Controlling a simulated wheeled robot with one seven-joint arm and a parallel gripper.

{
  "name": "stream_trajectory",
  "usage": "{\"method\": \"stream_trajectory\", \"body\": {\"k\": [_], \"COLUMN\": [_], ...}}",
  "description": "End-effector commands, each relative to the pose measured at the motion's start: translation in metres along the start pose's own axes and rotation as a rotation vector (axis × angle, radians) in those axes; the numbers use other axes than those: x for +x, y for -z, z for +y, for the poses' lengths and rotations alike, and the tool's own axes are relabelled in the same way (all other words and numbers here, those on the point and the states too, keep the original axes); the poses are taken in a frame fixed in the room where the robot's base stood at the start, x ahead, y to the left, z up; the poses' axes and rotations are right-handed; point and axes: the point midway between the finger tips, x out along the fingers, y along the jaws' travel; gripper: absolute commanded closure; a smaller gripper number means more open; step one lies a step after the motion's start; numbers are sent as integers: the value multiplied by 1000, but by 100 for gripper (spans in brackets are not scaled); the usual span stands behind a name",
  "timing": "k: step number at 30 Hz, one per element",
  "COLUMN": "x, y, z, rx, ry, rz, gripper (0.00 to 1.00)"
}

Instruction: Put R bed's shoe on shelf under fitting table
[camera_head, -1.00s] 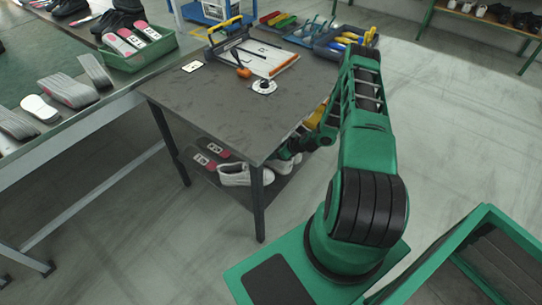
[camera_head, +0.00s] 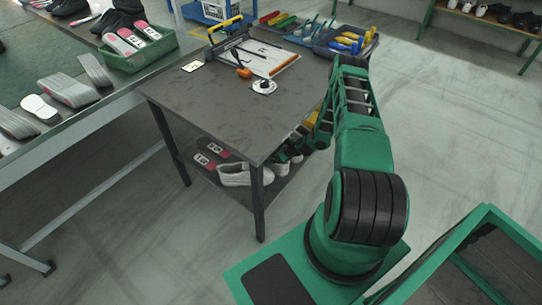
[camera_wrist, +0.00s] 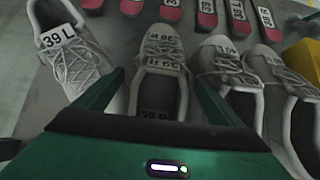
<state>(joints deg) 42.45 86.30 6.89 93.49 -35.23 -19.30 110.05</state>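The fitting table (camera_head: 215,112) stands mid-frame in the head view, with a lower shelf (camera_wrist: 118,35) under its top. White-grey shoes stand on this shelf. In the wrist view a shoe marked 39 L (camera_wrist: 66,52) is at the left. A middle shoe (camera_wrist: 161,72) has a label on its tongue that I cannot read surely. More shoes (camera_wrist: 228,68) stand to its right. My gripper (camera_wrist: 158,82) is open, its fingers on either side of the middle shoe with gaps visible. In the head view the gripper is mostly hidden by the tabletop; one white shoe (camera_head: 234,176) shows there.
Red-and-grey soles (camera_wrist: 207,14) lie behind the shoes on the shelf. A yellow block (camera_wrist: 302,57) is at the right. A table leg (camera_head: 257,205) stands near the arm. The left bench (camera_head: 60,130) holds soles and a green crate (camera_head: 140,57).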

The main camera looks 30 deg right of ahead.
Motion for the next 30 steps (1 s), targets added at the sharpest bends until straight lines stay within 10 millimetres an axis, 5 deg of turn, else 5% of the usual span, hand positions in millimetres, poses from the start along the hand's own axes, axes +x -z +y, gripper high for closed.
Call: {"method": "stream_trajectory", "body": {"k": [8, 24, 30], "x": [-5, -100, -118], "y": [-1, -1, -1], "z": [-1, -1, -1], "rx": [1, 1, 0], "ry": [1, 1, 1], "rz": [0, 0, 0], "gripper": [10, 10, 10]}}
